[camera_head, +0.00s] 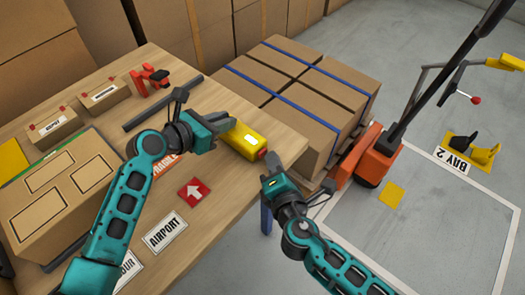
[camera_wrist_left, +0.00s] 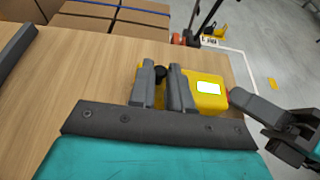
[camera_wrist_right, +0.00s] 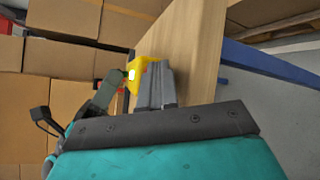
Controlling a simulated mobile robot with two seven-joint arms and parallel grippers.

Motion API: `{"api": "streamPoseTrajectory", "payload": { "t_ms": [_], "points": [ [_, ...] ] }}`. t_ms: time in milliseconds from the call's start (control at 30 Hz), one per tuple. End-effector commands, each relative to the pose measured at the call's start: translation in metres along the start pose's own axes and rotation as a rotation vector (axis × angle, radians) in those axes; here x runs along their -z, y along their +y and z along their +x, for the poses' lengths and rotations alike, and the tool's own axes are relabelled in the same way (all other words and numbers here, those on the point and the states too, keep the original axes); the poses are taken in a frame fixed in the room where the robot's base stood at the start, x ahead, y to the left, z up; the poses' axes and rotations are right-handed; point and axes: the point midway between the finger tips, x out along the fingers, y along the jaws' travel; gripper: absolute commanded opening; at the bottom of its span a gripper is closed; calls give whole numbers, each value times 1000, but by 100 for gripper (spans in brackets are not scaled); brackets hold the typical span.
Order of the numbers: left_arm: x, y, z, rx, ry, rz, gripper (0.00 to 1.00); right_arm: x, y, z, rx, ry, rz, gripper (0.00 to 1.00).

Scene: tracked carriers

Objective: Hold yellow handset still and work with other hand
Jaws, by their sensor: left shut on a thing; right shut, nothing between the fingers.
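The yellow handset (camera_head: 244,140) lies near the table's right edge in the head view. It has a white screen, which shows in the left wrist view (camera_wrist_left: 208,88), and a small red part at its right end. My left gripper (camera_head: 222,122) is shut on the handset at its left end, with a dark knob between the fingers. In the right wrist view the handset (camera_wrist_right: 146,72) is partly hidden behind my right fingers (camera_wrist_right: 160,80).
The wooden table (camera_head: 220,185) carries a red arrow card (camera_head: 193,192), an AIRPORT label (camera_head: 165,232), a large carton (camera_head: 65,185), small boxes and a red tool (camera_head: 148,80). A strapped pallet of cartons (camera_head: 300,85) stands behind. A pallet truck (camera_head: 375,155) is at right.

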Motion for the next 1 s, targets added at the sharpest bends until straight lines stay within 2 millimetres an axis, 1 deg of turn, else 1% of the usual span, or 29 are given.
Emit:
{"api": "streamPoseTrajectory", "payload": {
  "t_ms": [700, 867, 1000],
  "points": [
    [0, 0, 0, 0, 0, 0, 0, 2, 3, 5, -1, -1, 0, 0],
    [0, 0, 0, 1, 0, 0, 0, 2, 2, 4, -1, 0, 0, 0],
    [0, 0, 0, 1, 0, 0, 0, 0, 0, 0, 0, 0, 0, 0]
  ]
}}
